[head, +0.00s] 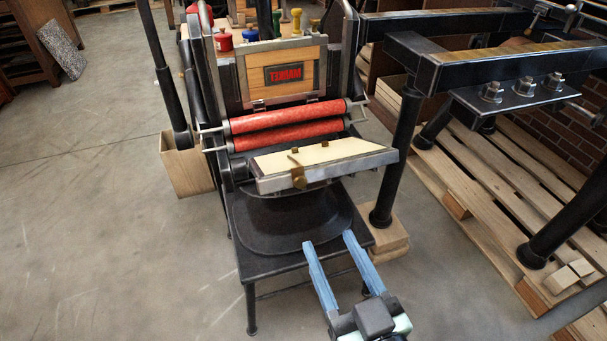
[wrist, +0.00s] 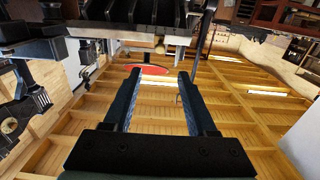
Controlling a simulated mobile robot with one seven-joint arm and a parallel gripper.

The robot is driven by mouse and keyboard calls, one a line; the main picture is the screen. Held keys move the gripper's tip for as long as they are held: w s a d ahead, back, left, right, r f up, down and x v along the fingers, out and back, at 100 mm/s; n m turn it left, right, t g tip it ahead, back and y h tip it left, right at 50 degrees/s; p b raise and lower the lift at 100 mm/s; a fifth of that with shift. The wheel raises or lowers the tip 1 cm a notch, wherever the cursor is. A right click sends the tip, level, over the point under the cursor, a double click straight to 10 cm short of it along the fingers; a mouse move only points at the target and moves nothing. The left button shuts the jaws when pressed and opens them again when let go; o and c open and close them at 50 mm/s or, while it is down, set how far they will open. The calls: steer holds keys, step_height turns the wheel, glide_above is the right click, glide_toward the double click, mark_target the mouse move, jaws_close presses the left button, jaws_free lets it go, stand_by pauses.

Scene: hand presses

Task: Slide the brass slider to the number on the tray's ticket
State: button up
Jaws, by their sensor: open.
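The brass slider (head: 298,176) sits on the grey metal front rail (head: 345,171) of a tilted board with a cream face (head: 318,154). It is left of the rail's middle, and a thin brass piece reaches up from it over the cream face. Two small brass pieces stand on that face. I cannot make out a scale, a ticket or any number. My gripper (head: 328,238) is open and empty, with blue fingers, in front of and below the slider, apart from it. The gripper's fingers also show in the wrist view (wrist: 157,75); I cannot identify the slider there.
Two red rollers (head: 288,124) lie behind the board, below a wooden frame holding a red-lettered block (head: 284,75). A black round-topped stand (head: 290,222) is under the board. A black frame (head: 500,65) and wooden pallet (head: 500,190) fill the right.

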mark_target(302, 185)
steer(key=p+x, duration=0.1)
steer(key=x, duration=1.1)
steer(key=shift+w+a+f, duration=0.1)
steer(key=shift+w+f, duration=0.05)
steer(key=shift+w, duration=0.25)
